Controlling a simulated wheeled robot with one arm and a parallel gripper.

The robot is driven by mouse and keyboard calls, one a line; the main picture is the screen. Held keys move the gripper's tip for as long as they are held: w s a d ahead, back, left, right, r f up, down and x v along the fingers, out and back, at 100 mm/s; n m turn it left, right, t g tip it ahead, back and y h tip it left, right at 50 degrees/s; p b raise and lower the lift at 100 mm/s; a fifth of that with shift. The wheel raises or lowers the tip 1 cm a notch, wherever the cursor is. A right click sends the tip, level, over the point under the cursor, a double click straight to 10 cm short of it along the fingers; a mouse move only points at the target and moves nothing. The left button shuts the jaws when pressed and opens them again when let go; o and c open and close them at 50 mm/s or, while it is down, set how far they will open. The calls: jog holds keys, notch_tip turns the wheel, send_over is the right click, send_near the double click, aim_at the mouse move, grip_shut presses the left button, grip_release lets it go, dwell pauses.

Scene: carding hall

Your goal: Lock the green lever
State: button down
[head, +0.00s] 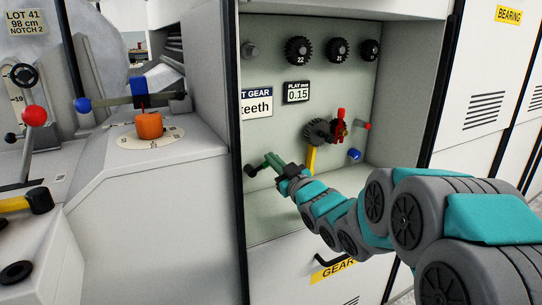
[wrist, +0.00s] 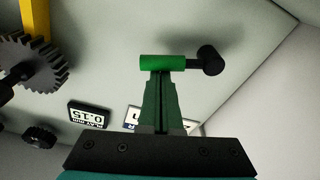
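The green lever (wrist: 162,62) shows in the wrist view as a bright green sleeve on a short rod with a black round end (wrist: 209,60). In the head view the green lever (head: 271,158) is low at the left of the recessed panel. My gripper (wrist: 161,76) reaches it from below in the wrist view, its narrow fingers side by side with no clear gap. The fingertips meet the green sleeve or lie just behind it; the sleeve's face is not covered by a finger. In the head view my gripper (head: 277,165) is also at the lever.
A display reading 0.15 (head: 296,92) is above. The recess side wall (wrist: 265,85) is close to the lever's black end.

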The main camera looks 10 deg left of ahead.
jog(key=shift+f+m, duration=0.1)
jog(key=shift+m, duration=0.2)
dwell(0.4)
jog(key=r, duration=0.2)
jog(key=a+r+p, duration=0.1)
jog(key=r, duration=0.1)
jog(key=shift+a, duration=0.1)
jog(key=v, duration=1)
jog(key=shift+b, duration=0.35)
jog(key=shift+f, duration=0.15)
